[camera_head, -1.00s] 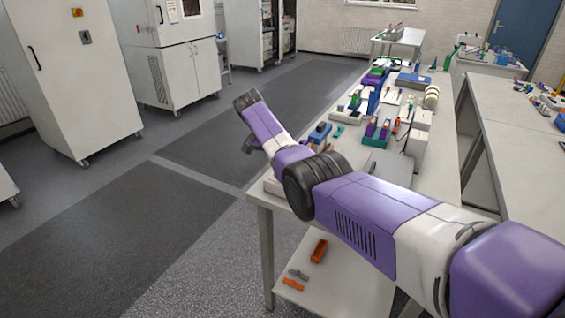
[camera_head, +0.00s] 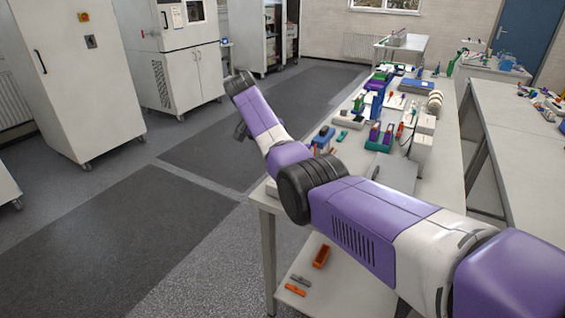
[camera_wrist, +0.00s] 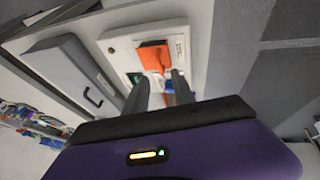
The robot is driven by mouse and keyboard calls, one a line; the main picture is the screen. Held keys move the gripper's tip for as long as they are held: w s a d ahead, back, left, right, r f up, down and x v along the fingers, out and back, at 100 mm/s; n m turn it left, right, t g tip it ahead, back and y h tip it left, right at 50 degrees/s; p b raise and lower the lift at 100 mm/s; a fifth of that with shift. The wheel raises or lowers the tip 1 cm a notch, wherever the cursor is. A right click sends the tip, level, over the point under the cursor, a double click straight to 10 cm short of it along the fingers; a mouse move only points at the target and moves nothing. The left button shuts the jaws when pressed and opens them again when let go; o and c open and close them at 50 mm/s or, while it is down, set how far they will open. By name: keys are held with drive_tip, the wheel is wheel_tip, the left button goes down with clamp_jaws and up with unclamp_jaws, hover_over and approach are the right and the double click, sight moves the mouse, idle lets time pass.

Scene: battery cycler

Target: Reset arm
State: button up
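My arm reaches across the front end of the workbench (camera_head: 262,200) in the head view, with its wrist raised and tilted up to the left over the aisle. The fingertips are not clear in the head view. In the wrist view my gripper (camera_wrist: 158,80) has two grey fingers that stand apart, with a gap between them. An orange piece (camera_wrist: 152,57) on a white box (camera_wrist: 122,45) shows beyond the fingers. I see no sign of it being gripped.
Several tools and small holders, including a green-based holder (camera_head: 378,146), stand on the bench right of my arm. An orange bin (camera_head: 321,257) is on the lower shelf. White cabinets (camera_head: 75,75) stand at the left. The dark floor mat (camera_head: 110,235) is clear.

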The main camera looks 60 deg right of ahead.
drive_tip(key=shift+w+a+r, duration=0.1)
drive_tip(key=shift+a+r, duration=0.2)
drive_tip(key=shift+r, duration=0.3)
